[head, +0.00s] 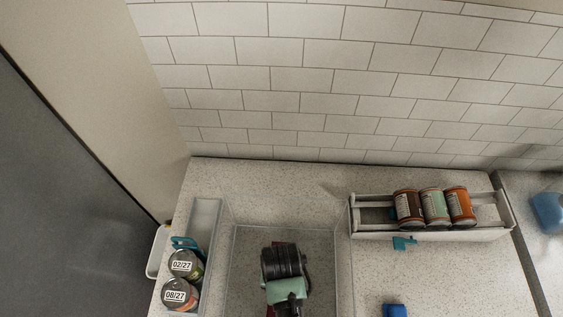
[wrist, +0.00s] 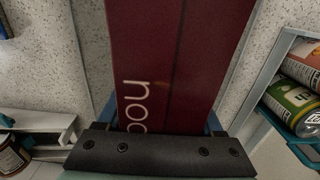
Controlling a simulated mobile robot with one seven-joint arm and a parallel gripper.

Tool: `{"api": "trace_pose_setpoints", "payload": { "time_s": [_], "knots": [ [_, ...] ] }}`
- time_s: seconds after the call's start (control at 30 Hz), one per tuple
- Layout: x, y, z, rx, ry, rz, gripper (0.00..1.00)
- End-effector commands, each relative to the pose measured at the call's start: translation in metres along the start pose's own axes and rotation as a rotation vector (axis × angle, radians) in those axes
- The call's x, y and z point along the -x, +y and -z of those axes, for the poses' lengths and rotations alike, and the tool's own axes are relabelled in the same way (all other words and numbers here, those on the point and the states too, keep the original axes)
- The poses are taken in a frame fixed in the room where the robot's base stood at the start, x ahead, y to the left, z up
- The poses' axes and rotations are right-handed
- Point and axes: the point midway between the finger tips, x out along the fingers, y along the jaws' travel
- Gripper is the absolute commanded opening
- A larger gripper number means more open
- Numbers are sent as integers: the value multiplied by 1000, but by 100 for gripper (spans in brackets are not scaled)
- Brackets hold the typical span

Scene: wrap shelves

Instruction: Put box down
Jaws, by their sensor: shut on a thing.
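A dark red box with pale lettering (wrist: 180,50) fills the middle of the wrist view. My gripper (wrist: 162,122) is shut on it, with a blue-edged finger at each side. In the head view my gripper (head: 284,290) is over a clear-walled, grey-floored area (head: 246,262) of the counter. There my wrist and gripper hide most of the box, and only small dark red patches show. I cannot tell whether the box touches the surface below.
A narrow tray (head: 204,222) on the left holds two cans with dated lids (head: 186,264). A blue object (head: 395,311) is at the front. Speckled counter (head: 290,190) is bare behind my gripper.

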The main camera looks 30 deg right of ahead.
Motion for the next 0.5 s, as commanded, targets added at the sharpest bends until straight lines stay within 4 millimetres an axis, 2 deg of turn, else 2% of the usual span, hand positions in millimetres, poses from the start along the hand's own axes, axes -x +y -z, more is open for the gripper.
{"api": "trace_pose_setpoints", "payload": {
  "time_s": [0.33, 0.37, 0.5],
  "knots": [
    [-3, 0, 1, 0, 2, 0, 0],
    [-3, 0, 0, 0, 1, 0, 74],
    [-3, 0, 0, -1, 1, 0, 99]
  ]
}}
